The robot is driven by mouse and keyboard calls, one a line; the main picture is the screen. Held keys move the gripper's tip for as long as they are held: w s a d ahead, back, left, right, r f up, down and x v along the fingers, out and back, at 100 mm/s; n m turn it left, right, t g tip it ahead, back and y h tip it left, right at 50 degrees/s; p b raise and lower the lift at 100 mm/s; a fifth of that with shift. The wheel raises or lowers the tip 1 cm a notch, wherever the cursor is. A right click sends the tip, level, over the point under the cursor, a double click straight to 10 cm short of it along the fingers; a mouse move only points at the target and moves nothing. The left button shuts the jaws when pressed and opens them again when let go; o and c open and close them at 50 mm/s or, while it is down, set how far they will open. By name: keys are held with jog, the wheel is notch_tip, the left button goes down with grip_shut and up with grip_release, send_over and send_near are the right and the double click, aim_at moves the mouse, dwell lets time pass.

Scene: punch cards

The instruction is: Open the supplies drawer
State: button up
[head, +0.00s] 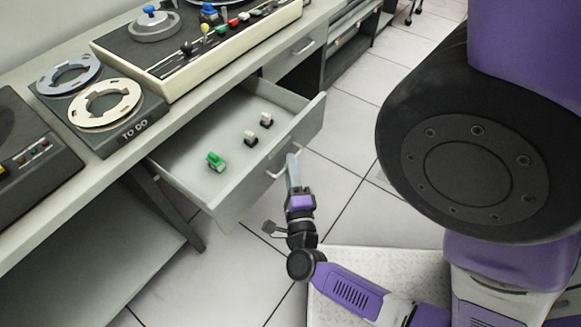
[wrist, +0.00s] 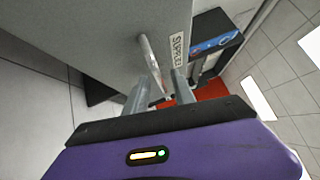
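The supplies drawer (head: 222,193) is pulled well out from under the desk in the head view. Its front fills the upper left of the wrist view (wrist: 95,40), with part of a "SUPPLIES" label (wrist: 178,47) showing. A light bar handle (head: 283,168) is on the drawer front; it also shows in the wrist view (wrist: 150,62). My gripper (head: 291,160) is at this handle. In the wrist view my fingers (wrist: 160,90) stand apart, one on each side of the handle, with a gap visible. A green item (head: 215,161) and two white-topped black items (head: 250,138) lie inside the drawer.
Another closed drawer (head: 300,50) is farther along. A dark slanted leg (head: 170,210) stands below the open drawer.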

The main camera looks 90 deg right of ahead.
jog(key=v, duration=0.8)
jog(key=shift+d, duration=0.1)
dwell(0.4)
jog(key=w+a+r+n+t+y+p, duration=0.1)
jog(key=w+a+r+n+t+y, duration=0.35)
jog(key=n, duration=0.45)
jog(key=w+a+r+n+t+y+p, duration=0.2)
jog(key=w+a+r+n+t+y, duration=0.15)
jog(key=r+n+t, duration=0.45)
jog(key=s+a+r+n+g+y+p, duration=0.1)
jog(key=a+r+n+y, duration=0.3)
jog(key=n, duration=0.5)
jog(key=s+a+r+n+g+y+p, duration=0.1)
jog(key=s+a+r+n+y+p, duration=0.3)
jog(key=a+n+y, duration=0.3)
jog(key=shift+s+a+r+n+p, duration=0.25)
jog(key=shift+r+n+p, duration=0.15)
jog(key=shift+n, duration=0.5)
